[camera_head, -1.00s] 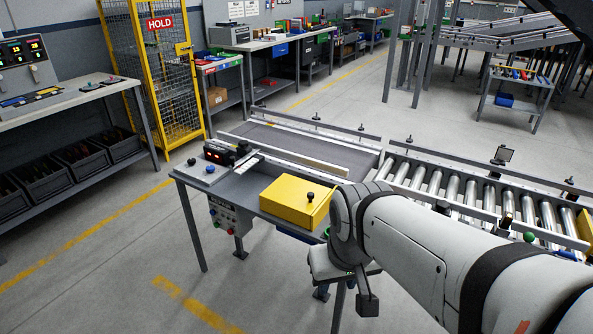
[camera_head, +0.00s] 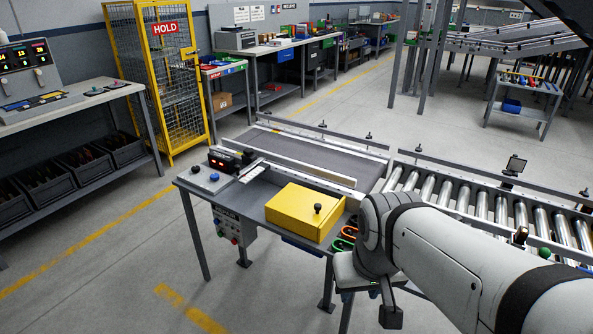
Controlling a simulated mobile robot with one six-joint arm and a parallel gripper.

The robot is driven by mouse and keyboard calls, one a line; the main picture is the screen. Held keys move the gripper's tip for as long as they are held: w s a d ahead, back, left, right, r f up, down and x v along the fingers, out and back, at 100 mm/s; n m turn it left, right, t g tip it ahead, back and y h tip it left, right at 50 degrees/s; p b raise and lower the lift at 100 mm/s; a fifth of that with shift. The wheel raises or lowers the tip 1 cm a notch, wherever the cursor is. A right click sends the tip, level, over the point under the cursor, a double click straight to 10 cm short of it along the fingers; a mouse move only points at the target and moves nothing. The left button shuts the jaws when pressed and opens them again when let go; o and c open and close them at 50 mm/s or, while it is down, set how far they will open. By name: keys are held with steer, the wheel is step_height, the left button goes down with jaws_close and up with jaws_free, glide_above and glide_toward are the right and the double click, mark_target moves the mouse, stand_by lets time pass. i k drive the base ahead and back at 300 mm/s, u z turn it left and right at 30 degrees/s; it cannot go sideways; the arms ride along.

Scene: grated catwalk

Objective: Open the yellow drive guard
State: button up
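The yellow drive guard (camera_head: 303,214) is a flat yellow box-like cover on the grey bench beside the conveyor. It lies down flat and looks shut. My wrist hides part of the bench's right end.
The grey bench (camera_head: 258,204) also carries a control box with a red display (camera_head: 224,160) and a blue button (camera_head: 214,177). Coloured rings (camera_head: 345,238) lie between the guard and my wrist. A roller conveyor (camera_head: 480,200) runs right. Space above the guard is clear.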

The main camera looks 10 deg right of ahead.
mark_target(299, 209)
steer(key=i, duration=0.9)
steer(key=z, duration=0.05)
